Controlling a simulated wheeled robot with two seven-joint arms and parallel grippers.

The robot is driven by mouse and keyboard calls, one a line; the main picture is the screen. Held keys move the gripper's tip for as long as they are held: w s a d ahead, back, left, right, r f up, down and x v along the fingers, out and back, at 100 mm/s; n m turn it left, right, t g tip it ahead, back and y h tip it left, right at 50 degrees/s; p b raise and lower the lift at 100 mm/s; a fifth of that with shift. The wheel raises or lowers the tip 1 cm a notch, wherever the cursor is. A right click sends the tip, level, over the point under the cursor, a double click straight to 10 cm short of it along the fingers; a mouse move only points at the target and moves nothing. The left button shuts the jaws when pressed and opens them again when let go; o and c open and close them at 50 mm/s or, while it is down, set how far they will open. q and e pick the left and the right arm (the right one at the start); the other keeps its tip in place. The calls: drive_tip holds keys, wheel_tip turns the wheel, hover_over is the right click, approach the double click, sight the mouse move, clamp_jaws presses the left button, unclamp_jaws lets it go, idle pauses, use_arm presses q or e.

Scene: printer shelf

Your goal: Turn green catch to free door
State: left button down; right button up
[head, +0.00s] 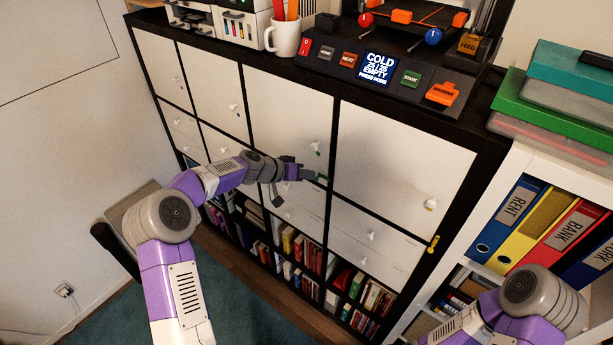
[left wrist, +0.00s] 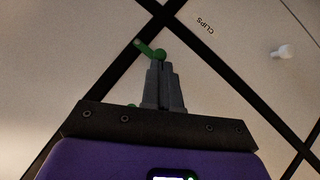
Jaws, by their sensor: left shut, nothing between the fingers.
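The door (head: 285,110) looks closed. My right gripper is out of view.
A yellow catch (head: 433,244) sits on the frame further right. A control panel (head: 380,68) and a white mug (head: 284,37) stand on the shelf top. Binders (head: 548,215) fill the white shelf at right. Lower compartments hold books (head: 300,250).

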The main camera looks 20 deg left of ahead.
use_arm(q)
drive_tip(key=shift+f, duration=0.1)
wheel_tip(320, 180, down, 7)
drive_tip(key=d+n+t+h+b, duration=0.1)
drive_tip(key=n+h+b, duration=0.8)
drive_tip(key=b, duration=0.9)
drive_tip(key=shift+s+d+n+t+h, duration=0.25)
drive_tip(key=shift+d+n+t+h, duration=0.05)
drive_tip(key=shift+n+t, duration=0.5)
drive_tip(key=shift+f, duration=0.1)
drive_tip(key=w+a+v, duration=0.1)
drive_tip(key=w+v, duration=0.1)
drive_tip(key=v, duration=1.1)
drive_tip(key=shift+w+a+r, duration=0.25)
drive_tip(key=shift+a+r, duration=0.1)
